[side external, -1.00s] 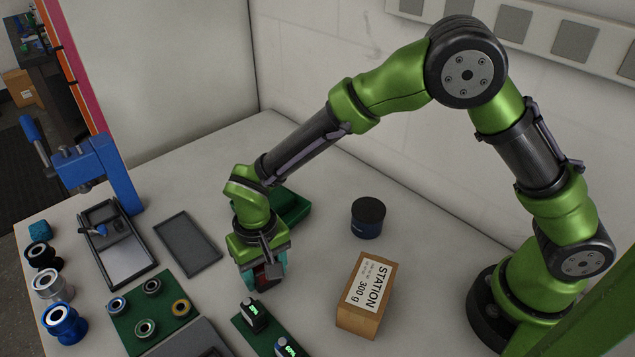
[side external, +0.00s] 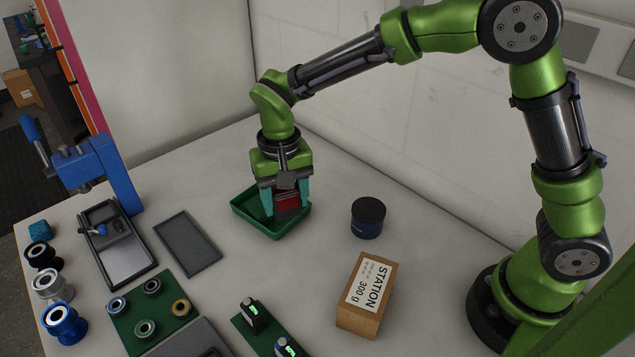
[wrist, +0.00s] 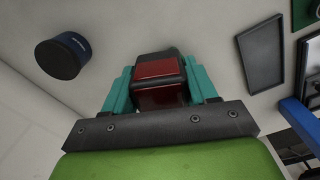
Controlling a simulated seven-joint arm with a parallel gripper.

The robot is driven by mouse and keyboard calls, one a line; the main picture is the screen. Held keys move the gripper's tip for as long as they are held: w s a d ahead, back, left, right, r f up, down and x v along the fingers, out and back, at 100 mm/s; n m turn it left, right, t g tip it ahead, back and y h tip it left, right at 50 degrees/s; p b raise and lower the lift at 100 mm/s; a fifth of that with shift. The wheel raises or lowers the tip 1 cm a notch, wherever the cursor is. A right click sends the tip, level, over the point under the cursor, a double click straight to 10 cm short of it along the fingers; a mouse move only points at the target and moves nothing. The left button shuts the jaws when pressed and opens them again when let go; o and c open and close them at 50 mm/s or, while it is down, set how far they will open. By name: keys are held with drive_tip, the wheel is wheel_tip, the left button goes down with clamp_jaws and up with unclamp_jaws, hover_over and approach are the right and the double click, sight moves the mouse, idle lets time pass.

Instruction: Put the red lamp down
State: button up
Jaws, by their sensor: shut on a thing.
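The red lamp (side external: 287,200) is a small block with a red face and dark housing. My gripper (side external: 286,200) is shut on it, with a teal finger on each side. In the side external view the lamp is over the green tray (side external: 246,212); I cannot tell whether it touches the tray floor. In the wrist view the lamp (wrist: 160,80) sits between the teal fingers (wrist: 160,90), and the tray is hidden there.
A dark round tin (side external: 368,218) stands right of the tray, with the STATION box (side external: 365,300) in front of it. A shallow grey tray (side external: 187,243) lies to the left. A green mat with rings (side external: 130,325) and two small display units (side external: 254,316) are in front.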

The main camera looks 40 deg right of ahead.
drive_tip(key=d+f+m, duration=0.1)
drive_tip(key=d+m, duration=0.3)
drive_tip(key=d, duration=0.3)
drive_tip(key=s+d+f+m, duration=0.1)
drive_tip(key=d+m, duration=0.2)
drive_tip(key=d, duration=0.4)
drive_tip(key=d+f+m, duration=0.1)
drive_tip(key=d+m, duration=0.3)
drive_tip(key=d, duration=0.3)
drive_tip(key=shift+s+d+f+m, duration=0.15)
drive_tip(key=shift+s+f+m, duration=0.15)
drive_tip(key=shift+f, duration=0.1)
drive_tip(key=shift+s+d+f+m, duration=0.1)
drive_tip(key=shift+d+f+m, duration=0.1)
drive_tip(key=shift+d+m, duration=0.15)
drive_tip(key=shift+a+f+m, duration=0.1)
drive_tip(key=shift+f+m, duration=0.05)
drive_tip(key=shift+m, duration=0.5)
drive_tip(key=w, duration=0.5)
drive_tip(key=w+d+f, duration=0.1)
drive_tip(key=w, duration=1)
drive_tip(key=shift+d+f, duration=0.2)
drive_tip(key=shift+f, duration=1.8)
